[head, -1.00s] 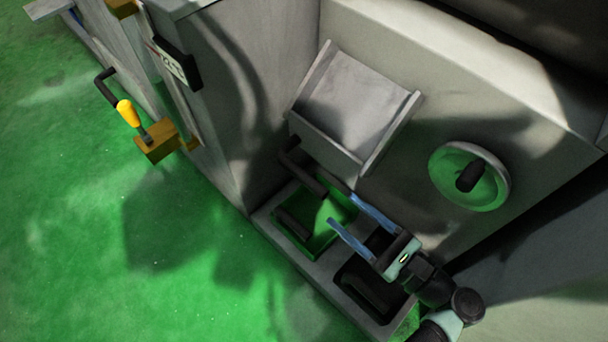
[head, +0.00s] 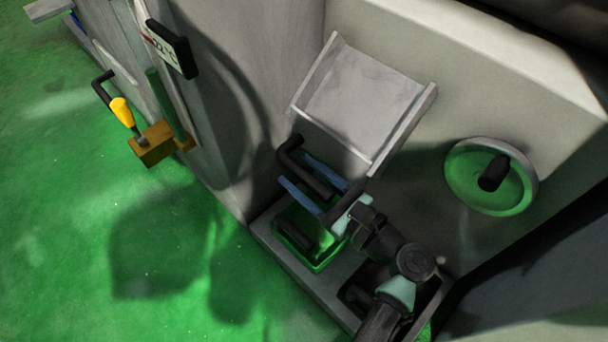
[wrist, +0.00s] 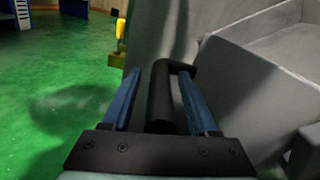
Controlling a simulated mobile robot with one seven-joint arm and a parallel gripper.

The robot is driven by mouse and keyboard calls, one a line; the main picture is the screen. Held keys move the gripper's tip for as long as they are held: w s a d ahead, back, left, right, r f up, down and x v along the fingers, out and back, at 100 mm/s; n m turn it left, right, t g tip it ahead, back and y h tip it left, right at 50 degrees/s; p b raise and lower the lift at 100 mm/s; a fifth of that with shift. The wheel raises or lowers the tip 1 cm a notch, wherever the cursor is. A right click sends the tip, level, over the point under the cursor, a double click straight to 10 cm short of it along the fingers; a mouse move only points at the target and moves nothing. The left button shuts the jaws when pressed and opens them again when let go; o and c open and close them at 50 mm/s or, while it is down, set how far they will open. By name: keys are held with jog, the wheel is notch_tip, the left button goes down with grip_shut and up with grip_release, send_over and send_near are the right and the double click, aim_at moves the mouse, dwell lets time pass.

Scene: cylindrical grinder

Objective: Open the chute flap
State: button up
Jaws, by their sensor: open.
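The grey chute (head: 365,100) with raised side walls slopes down the machine's face in the head view. A black bar handle (head: 318,183) sits at its lower end; the flap itself is hard to tell apart from the chute there. My gripper (head: 295,169) is open, with its blue fingers on either side of the handle. In the wrist view the handle (wrist: 162,98) lies lengthwise between the fingers (wrist: 158,70), and its far end bends right toward the grey metal. A gap shows beside the right finger; contact on the left is unclear.
Below the handle is a green bin (head: 327,262) in a grey base tray (head: 300,284). A green handwheel (head: 462,180) is to the right. A yellow-gripped lever (head: 122,112) and a display (head: 172,48) are at left.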

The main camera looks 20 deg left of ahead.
grip_shut()
jog(key=shift+d, duration=0.1)
dwell(1.2)
